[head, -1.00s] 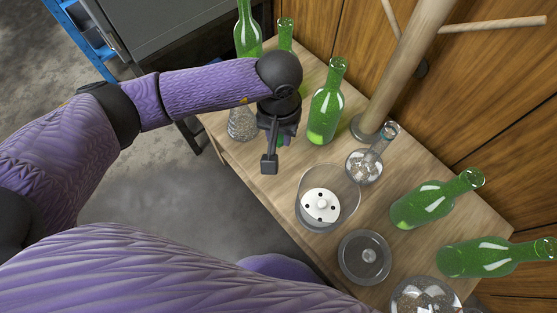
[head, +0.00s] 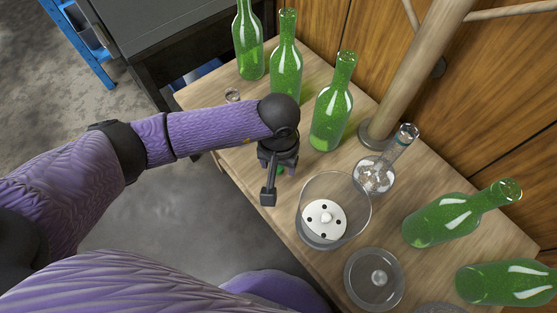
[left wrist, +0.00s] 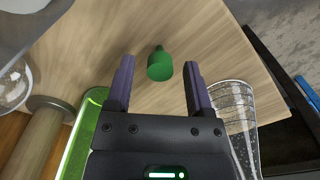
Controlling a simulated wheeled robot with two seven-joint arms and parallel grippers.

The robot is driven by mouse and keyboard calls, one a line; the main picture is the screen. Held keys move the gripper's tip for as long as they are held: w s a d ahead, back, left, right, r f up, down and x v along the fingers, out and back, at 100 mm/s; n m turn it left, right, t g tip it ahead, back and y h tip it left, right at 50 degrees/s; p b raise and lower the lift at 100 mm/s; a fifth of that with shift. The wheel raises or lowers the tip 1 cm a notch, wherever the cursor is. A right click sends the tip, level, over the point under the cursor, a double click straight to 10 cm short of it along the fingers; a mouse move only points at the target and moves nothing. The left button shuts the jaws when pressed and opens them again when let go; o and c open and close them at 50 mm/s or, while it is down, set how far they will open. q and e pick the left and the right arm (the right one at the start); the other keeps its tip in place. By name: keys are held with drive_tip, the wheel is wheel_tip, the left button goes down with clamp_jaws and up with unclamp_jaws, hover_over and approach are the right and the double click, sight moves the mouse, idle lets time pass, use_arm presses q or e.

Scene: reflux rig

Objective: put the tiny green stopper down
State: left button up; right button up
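The tiny green stopper (left wrist: 160,66) shows in the left wrist view between the fingertips of my left gripper (left wrist: 158,72), with a gap on each side. The fingers are open and do not appear to touch it. The stopper seems to rest on the wooden table, its narrow end pointing away from the gripper. In the head view my left gripper (head: 269,196) is over the table's front edge, and a small bit of the green stopper (head: 281,170) shows beside its fingers. My right gripper is in neither view.
A glass jar with a perforated white disc (head: 334,210), a glass lid (head: 374,279) and a clear flask (head: 375,175) stand to the right. A green bottle (head: 331,110) stands behind the gripper. A granule-filled glass vessel (left wrist: 234,100) is close beside one finger. A wooden post (head: 415,75) rises behind.

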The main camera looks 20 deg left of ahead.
sight(279, 167)
use_arm(q)
drive_tip(key=shift+r, duration=0.15)
wheel_tip(279, 167, up, 12)
drive_tip(key=p, duration=0.7)
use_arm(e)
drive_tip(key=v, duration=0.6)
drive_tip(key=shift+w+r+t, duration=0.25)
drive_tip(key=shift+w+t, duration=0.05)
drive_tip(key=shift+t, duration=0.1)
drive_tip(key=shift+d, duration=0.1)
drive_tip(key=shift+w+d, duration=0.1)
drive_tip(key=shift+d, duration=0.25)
